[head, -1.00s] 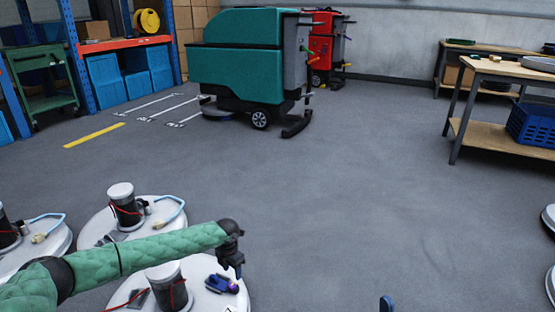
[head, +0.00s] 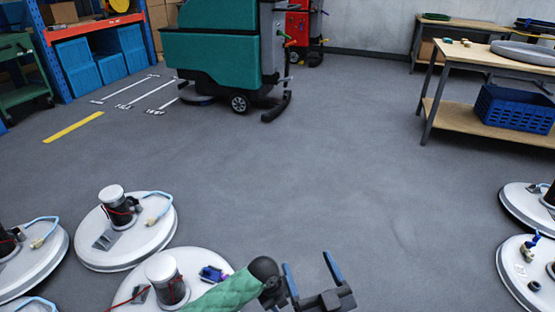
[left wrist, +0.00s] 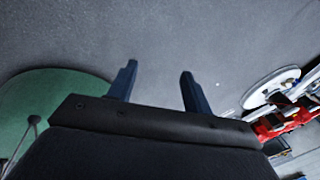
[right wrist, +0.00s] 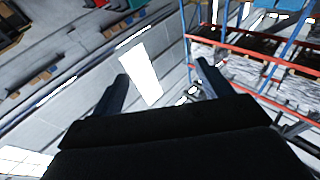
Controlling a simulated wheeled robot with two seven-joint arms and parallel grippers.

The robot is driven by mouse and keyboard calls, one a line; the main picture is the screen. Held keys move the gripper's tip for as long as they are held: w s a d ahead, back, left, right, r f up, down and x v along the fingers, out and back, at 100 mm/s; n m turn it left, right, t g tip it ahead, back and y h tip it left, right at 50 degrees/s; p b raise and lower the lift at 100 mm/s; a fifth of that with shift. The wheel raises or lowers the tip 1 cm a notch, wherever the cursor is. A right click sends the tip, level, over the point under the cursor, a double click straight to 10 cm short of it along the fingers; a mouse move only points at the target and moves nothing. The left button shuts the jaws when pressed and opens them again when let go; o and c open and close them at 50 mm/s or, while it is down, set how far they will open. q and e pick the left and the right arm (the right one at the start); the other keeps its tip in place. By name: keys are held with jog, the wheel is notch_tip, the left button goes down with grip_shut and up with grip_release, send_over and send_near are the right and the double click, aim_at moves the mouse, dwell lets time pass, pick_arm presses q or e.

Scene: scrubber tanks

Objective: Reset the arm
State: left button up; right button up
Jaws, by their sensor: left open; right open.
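In the right wrist view my right gripper (right wrist: 160,80) is open and empty, facing a bright wall or ceiling and tall shelving. In the left wrist view my left gripper (left wrist: 157,82) is open and empty above the grey floor.
Round white scrubber tank lids (head: 125,240) stand at the lower left; more (head: 522,270) are at the right edge. A teal scrubber machine (head: 220,55) and a workbench (head: 455,55) with a blue crate (head: 515,110) stand farther back. The middle floor is clear.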

pick_arm(q)
jog(key=s+r+n+t+h+p, duration=0.1)
jog(key=s+r+n+p, duration=0.55)
jog(key=r, duration=0.25)
jog(key=s+r+n+p, duration=0.5)
jog(key=r+n+p, duration=0.15)
jog(key=r, duration=0.25)
jog(key=s+a+r+n+t+y+p, duration=0.1)
jog(key=s+a+r+n+y+p, duration=0.1)
jog(key=s+a+r+n+p, duration=1)
jog(key=s+a+r+n, duration=0.1)
jog(key=a+r+n, duration=0.2)
jog(key=a, duration=0.1)
jog(key=shift+s+n+y, duration=0.3)
jog(key=shift+s+y, duration=0.1)
pick_arm(e)
jog(key=s+d+g+h, duration=0.2)
jog(key=s+d+g, duration=0.1)
jog(key=s+g, duration=0.4)
jog(key=s+d+g+h, duration=0.2)
jog(key=s+d+g, duration=0.2)
jog(key=s+g, duration=0.4)
jog(key=shift+s+f+m+g+h, duration=0.3)
jog(key=shift+f+m+g+h, duration=0.1)
jog(key=shift+g, duration=0.6)
